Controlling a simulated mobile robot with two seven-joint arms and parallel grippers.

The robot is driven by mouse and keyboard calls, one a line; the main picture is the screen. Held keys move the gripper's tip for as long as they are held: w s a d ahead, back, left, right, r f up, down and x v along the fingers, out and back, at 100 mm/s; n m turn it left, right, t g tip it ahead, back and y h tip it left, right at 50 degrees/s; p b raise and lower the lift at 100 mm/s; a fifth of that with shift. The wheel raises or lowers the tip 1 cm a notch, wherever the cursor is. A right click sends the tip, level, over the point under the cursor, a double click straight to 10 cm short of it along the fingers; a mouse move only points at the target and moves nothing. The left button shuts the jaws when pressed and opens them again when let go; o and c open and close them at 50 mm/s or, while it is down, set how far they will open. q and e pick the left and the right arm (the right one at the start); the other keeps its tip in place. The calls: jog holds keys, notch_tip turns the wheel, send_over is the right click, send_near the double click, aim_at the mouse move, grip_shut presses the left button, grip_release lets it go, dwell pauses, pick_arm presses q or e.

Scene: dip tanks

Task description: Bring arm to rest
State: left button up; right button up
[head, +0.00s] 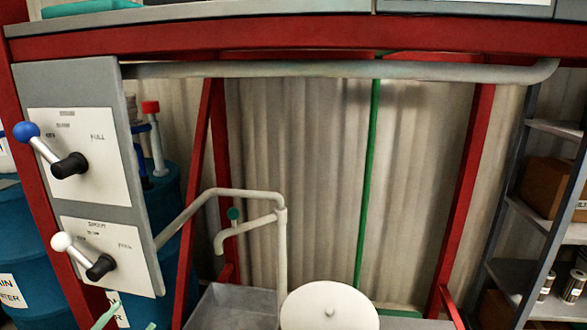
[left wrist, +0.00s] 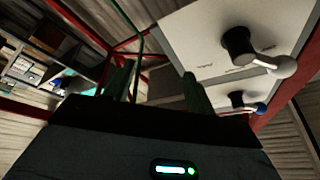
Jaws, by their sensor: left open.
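My left gripper (head: 127,321) shows only as pale green fingertips at the bottom edge of the head view, just below the grey control panel (head: 140,180). In the left wrist view its two green fingers (left wrist: 158,88) stand apart with nothing between them. The panel carries a blue-knobbed lever (head: 46,142) above a white-knobbed lever (head: 82,256). Both levers also show in the left wrist view, the white knob (left wrist: 283,67) nearer and the blue knob (left wrist: 261,108) farther. The gripper appears clear of both levers. My right gripper is not in view.
A red frame (head: 300,38) with a grey pipe (head: 330,69) spans the top. Blue drums (head: 165,215) stand behind the panel. A bent pipe (head: 282,250), a grey basin (head: 235,308) and a white round lid (head: 330,308) are low in the middle. Shelves (head: 548,215) stand at right.

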pick_arm(q)
jog(key=s+d+f+n+g+y, duration=0.25)
jog(key=s+f+n, duration=0.2)
jog(key=f, duration=0.55)
jog(key=s+d+f+n+g+y, duration=0.1)
jog(key=s+f+n+g+y, duration=0.3)
jog(key=f, duration=0.6)
jog(key=s+d+f+n+g+h, duration=0.1)
jog(key=s+d+f+g, duration=0.1)
jog(key=s+d+f, duration=0.2)
jog(key=s+d+f+g+h+p, duration=0.1)
jog(key=s+d+f+g, duration=0.2)
jog(key=s+f, duration=0.6)
jog(key=s+d, duration=0.2)
jog(key=s, duration=0.2)
jog(key=shift+n, duration=0.35)
jog(key=shift+a+r+g, duration=0.1)
jog(key=shift+a+g, duration=0.1)
jog(key=shift+g, duration=0.05)
